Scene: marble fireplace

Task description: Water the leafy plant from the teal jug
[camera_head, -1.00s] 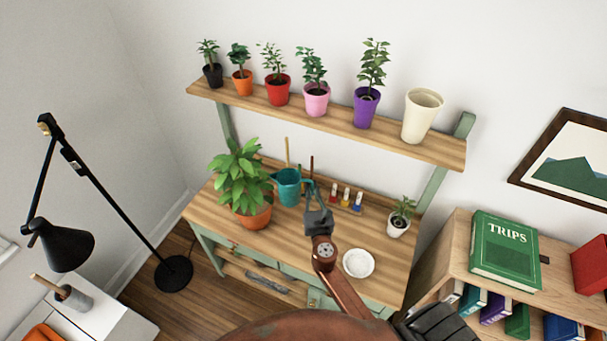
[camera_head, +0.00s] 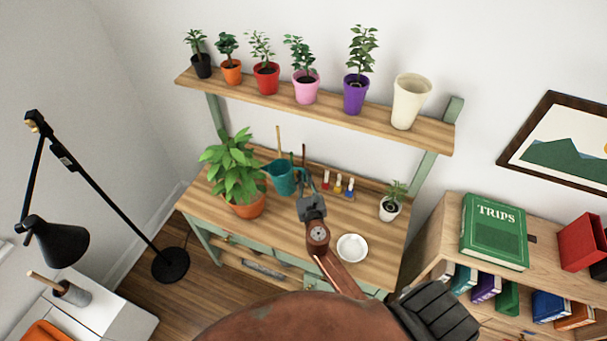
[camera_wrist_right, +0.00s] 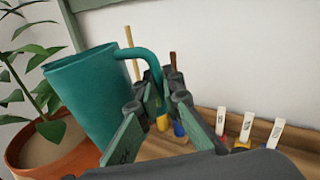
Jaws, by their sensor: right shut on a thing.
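The teal jug (camera_head: 281,180) is at the back of the potting bench, just right of the leafy plant (camera_head: 232,172) in its terracotta pot (camera_head: 247,209). My right gripper (camera_head: 307,186) is at the jug's right side, shut on its handle. In the right wrist view the jug (camera_wrist_right: 85,95) leans a little, and the gripper fingers (camera_wrist_right: 165,105) are around the lower handle. My left gripper is not in view.
The bench (camera_head: 285,225) holds a white bowl (camera_head: 352,247), a small potted plant (camera_head: 391,207) and several small coloured items with white tags (camera_head: 338,184). Upright sticks stand behind the jug. A shelf (camera_head: 330,117) with several pots runs above. A black lamp (camera_head: 90,205) stands left.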

